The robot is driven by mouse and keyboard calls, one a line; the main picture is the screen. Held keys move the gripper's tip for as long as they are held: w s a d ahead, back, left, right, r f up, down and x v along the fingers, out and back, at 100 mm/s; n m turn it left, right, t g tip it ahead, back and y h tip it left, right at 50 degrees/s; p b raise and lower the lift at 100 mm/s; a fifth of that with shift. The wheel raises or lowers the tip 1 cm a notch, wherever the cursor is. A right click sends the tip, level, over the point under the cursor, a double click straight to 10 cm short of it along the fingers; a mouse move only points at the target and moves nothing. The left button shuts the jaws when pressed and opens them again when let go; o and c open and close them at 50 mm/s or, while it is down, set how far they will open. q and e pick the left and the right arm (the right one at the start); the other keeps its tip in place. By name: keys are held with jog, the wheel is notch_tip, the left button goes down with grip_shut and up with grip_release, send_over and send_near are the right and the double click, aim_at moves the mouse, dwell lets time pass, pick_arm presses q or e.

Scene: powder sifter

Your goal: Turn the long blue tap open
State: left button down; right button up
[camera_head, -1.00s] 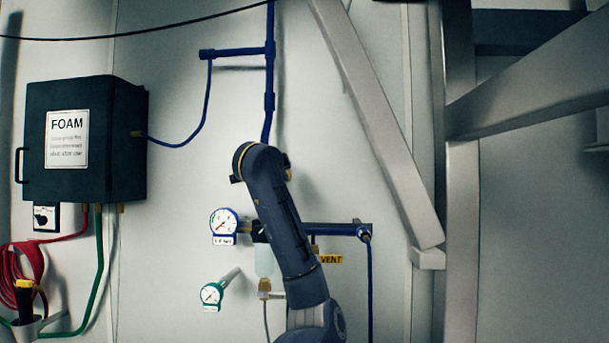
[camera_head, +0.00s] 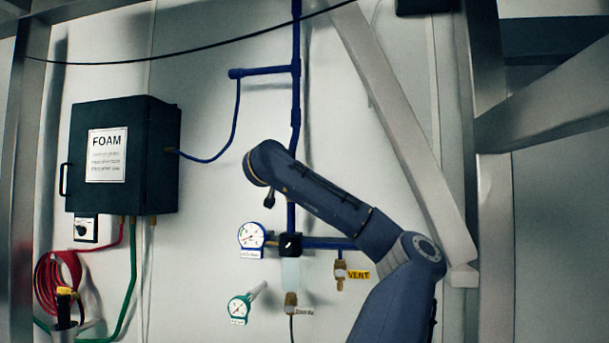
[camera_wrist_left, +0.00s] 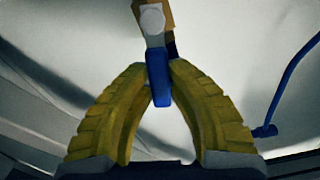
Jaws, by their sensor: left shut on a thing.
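In the left wrist view, a long blue tap handle (camera_wrist_left: 158,82) hangs from a silver round nut and a brass-coloured body (camera_wrist_left: 152,17). The yellow fingers of my left gripper (camera_wrist_left: 158,75) are closed around the handle near their tips, one on each side. In the head view, a dark blue-grey arm of mine rises from the lower right and bends down in front of the blue pipework. I cannot make out its fingers or the held tap there. My right gripper does not show.
A dark FOAM box (camera_head: 125,155) hangs on the wall at left, above a coiled red hose (camera_head: 58,285). A blue-rimmed gauge (camera_head: 251,237), a green-rimmed gauge (camera_head: 239,309) and a brass valve by a yellow VENT label (camera_head: 359,275) sit near the arm. Metal beams stand at right.

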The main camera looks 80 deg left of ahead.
pick_arm(q)
jog(key=shift+s+a+r+n, duration=0.15)
jog(key=shift+s+n, duration=0.2)
jog(key=shift+n, duration=0.3)
jog(key=shift+s+a+r+n, duration=0.1)
jog(key=shift+s+n, duration=0.2)
jog(key=shift+n, duration=0.35)
jog(key=c, duration=1.3)
grip_release()
jog(key=shift+s+f, duration=0.1)
jog(key=v, duration=1.2)
